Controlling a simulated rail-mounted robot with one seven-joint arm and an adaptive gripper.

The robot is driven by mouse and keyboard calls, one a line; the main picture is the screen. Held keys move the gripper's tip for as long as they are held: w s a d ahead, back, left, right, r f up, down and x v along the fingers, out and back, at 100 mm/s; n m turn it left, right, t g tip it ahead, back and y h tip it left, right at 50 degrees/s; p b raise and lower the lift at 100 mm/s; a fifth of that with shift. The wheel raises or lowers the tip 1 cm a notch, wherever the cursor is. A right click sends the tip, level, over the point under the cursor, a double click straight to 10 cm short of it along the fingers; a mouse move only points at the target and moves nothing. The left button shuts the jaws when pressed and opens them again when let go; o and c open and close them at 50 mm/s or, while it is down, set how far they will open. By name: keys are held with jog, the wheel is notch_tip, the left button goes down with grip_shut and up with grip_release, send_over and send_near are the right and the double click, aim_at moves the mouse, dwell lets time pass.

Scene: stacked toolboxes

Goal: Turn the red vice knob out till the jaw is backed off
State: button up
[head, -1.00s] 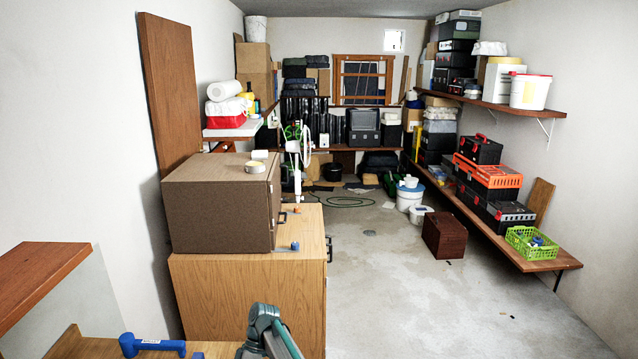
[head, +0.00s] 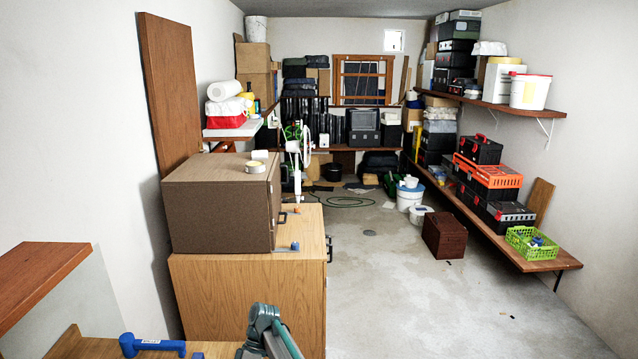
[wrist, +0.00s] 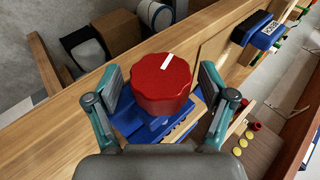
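The red knob (wrist: 162,88) is round with a scalloped edge and a white line on its top. It fills the middle of the wrist view, above the blue vice body (wrist: 140,130). The white line slants up to the right. My gripper (wrist: 161,80) is open, one finger on each side of the knob. A narrow gap shows between each finger and the knob. The vice jaw is largely hidden beneath the knob and fingers. The head view shows neither the vice nor my fingers.
The vice is at a wooden bench (wrist: 60,130). A blue-backed brush (wrist: 257,32) lies at the upper right of the wrist view. Yellow and red round pieces (wrist: 240,145) sit below right. A blue tool (head: 150,345) lies on the bench in the head view.

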dwell(0.3)
jog(key=v, duration=0.7)
dwell(0.4)
jog(key=s+d+f+m+t+h, duration=0.1)
jog(key=s+d+f+m+t, duration=0.35)
jog(key=d, duration=0.75)
jog(key=s+d+f+m+t+h, duration=0.1)
jog(key=s+d+f+m, duration=0.5)
jog(key=d, duration=0.6)
jog(key=s+d+f+m+t+h, duration=0.1)
jog(key=s+d+f+m+t, duration=0.15)
jog(key=d+m, duration=0.7)
jog(key=s+d+f+n+g+b, duration=0.2)
jog(key=s+f+g+b, duration=0.4)
jog(key=s+f, duration=2.3)
jog(key=b, duration=0.4)
jog(key=shift+d+f+n+g, duration=0.2)
jog(key=shift+f+n+g, duration=0.1)
jog(key=shift+n+g, duration=0.1)
